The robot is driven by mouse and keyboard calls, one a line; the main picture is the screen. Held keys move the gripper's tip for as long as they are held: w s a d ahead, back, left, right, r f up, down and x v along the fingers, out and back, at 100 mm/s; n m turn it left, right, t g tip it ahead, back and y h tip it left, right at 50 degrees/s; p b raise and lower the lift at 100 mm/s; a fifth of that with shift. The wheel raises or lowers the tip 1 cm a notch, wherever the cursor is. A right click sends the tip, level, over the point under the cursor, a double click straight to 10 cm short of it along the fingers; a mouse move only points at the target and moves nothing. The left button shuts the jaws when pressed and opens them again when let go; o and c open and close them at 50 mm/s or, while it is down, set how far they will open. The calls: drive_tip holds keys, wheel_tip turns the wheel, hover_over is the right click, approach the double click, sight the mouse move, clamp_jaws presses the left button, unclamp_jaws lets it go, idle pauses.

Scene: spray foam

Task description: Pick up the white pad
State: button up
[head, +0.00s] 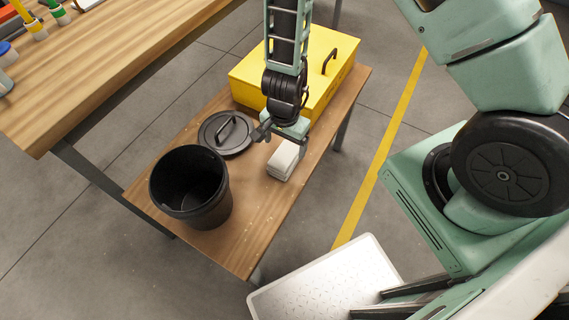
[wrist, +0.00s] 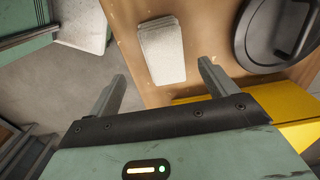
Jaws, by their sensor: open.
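The white pad (head: 284,160) lies on the small wooden table (head: 245,243), right of the black bucket and near the table's right edge. It looks like a small stack of pale rectangular layers. In the wrist view the pad (wrist: 162,50) lies ahead of the fingertips, roughly between their lines. My gripper (head: 282,138) is above the table, just behind the pad in the head view. In the wrist view my gripper (wrist: 164,70) has its two fingers spread wide with nothing between them. Whether the fingertips are at the pad's height is hard to tell.
A black bucket (head: 190,188) stands at the table's front left. A black lid (head: 226,134) with a handle lies left of my gripper. A yellow case (head: 325,75) sits behind it. A larger workbench (head: 110,60) stands at the left. Bare table lies in front of the pad.

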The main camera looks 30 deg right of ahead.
sight(284, 157)
drive_tip(key=f, duration=0.3)
drive_tip(key=f+b, duration=0.1)
drive_tip(key=f, duration=0.4)
drive_tip(key=shift+w+f, duration=0.35)
drive_tip(key=shift+f, duration=0.05)
drive_tip(key=c, duration=1.1)
wheel_tip(284, 157, up, 10)
drive_tip(key=p, duration=0.2)
drive_tip(key=shift+r+p, duration=0.1)
drive_tip(key=shift+p, duration=0.25)
